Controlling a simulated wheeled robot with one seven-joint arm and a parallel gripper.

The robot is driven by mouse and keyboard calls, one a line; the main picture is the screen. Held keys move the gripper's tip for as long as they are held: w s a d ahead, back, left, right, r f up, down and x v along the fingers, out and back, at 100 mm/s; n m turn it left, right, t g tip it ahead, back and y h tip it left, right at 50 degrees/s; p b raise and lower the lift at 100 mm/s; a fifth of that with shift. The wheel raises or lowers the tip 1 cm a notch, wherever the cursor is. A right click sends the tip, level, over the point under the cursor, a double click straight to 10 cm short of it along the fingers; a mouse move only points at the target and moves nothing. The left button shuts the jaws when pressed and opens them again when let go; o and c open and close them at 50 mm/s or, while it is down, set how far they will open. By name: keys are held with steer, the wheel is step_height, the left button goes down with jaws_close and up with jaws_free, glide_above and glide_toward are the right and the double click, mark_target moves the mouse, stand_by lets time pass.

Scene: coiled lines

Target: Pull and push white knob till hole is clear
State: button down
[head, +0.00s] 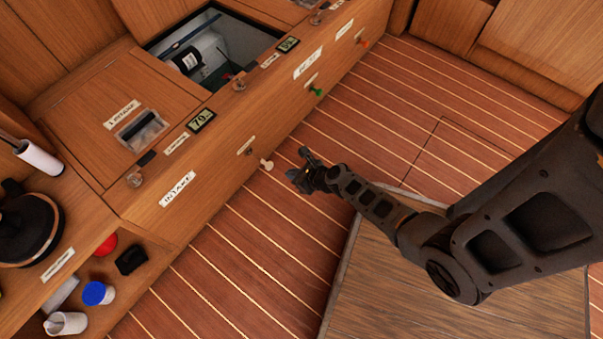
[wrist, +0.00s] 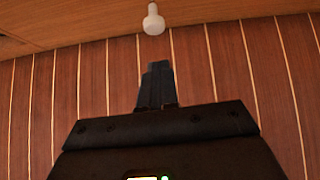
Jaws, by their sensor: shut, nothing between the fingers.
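The white knob (head: 267,164) sticks out from the front of the wooden cabinet, to the right of the INTAKE label (head: 178,190). It also shows at the top of the wrist view (wrist: 153,19), below the cabinet face. My gripper (head: 305,160) is in front of the knob, apart from it, with clear space between them. In the wrist view its fingers (wrist: 157,72) are together and empty, pointing toward the knob. I cannot make out the hole in either view.
A green knob (head: 316,91) and an orange knob (head: 364,43) sit farther along the cabinet front. An open hatch (head: 262,38) in the top shows white equipment inside. Cups and caps lie on the lower left shelf. The striped floor (head: 420,100) beside the cabinet is clear.

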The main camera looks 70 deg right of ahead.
mark_target(272, 167)
steer(key=shift+w+d+f+b, duration=0.2)
steer(key=shift+w+f, duration=0.1)
steer(key=shift+w, duration=0.65)
steer(key=shift+w+d+f+b, duration=0.1)
steer(key=shift+w+d+f, duration=0.2)
steer(key=shift+w, duration=0.65)
steer(key=shift+w+d+f+b, duration=0.15)
steer(key=shift+w+f, duration=0.15)
steer(key=shift+w, duration=0.65)
steer(key=shift+w+d+r, duration=0.1)
steer(key=shift+w+d, duration=0.2)
steer(key=shift+w, duration=0.7)
steer(key=shift+w+d+f, duration=0.1)
steer(key=shift+w+d, duration=0.2)
steer(key=shift+w, duration=0.75)
steer(key=shift+w+d+r, duration=0.1)
steer(key=shift+w+d, duration=0.2)
steer(key=shift+w, duration=0.7)
